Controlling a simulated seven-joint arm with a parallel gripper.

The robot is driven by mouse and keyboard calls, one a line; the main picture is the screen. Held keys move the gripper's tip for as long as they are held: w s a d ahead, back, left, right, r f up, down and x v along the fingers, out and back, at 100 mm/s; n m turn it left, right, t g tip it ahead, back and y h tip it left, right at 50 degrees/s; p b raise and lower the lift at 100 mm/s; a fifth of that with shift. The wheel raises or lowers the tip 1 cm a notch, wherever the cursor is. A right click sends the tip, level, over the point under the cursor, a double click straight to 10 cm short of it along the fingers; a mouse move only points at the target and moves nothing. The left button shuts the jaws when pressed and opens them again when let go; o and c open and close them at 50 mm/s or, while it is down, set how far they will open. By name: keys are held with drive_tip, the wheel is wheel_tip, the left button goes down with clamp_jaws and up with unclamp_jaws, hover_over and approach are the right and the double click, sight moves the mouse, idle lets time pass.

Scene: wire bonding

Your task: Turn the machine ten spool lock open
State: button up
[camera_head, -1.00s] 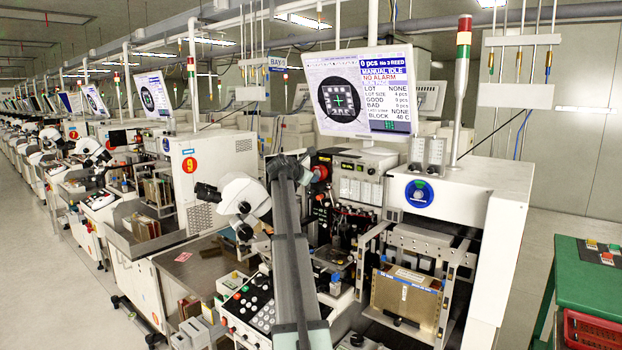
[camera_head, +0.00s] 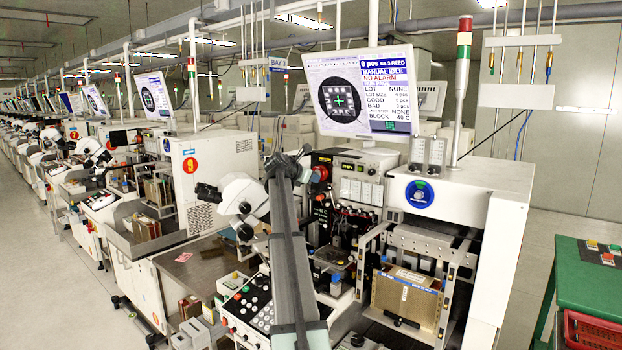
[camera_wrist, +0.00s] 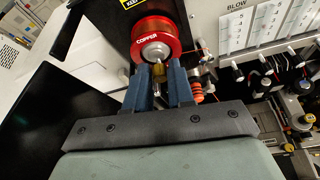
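The red spool marked COPPER (camera_wrist: 157,32) sits on the machine, with a pale metal hub (camera_wrist: 154,50) facing my gripper. A small brass-coloured piece (camera_wrist: 158,73), which looks like the spool lock, stands out just below the hub. My gripper (camera_wrist: 160,75) has its two blue-grey fingers apart, one on each side of this piece. I cannot tell whether they touch it. In the head view the red spool (camera_head: 321,172) shows just right of my arm's top end. My fingertips and the lock are hidden there.
A white panel marked BLOW (camera_wrist: 262,22) and several cables lie close on the right. A dark panel (camera_wrist: 60,120) fills the left. In the head view a microscope (camera_head: 240,200) stands left of my arm, with a button panel (camera_head: 250,305) below.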

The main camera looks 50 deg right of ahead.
drive_tip(key=o, duration=0.3)
drive_tip(key=v, duration=1.4)
drive_tip(key=shift+w+d, duration=0.1)
idle(0.4)
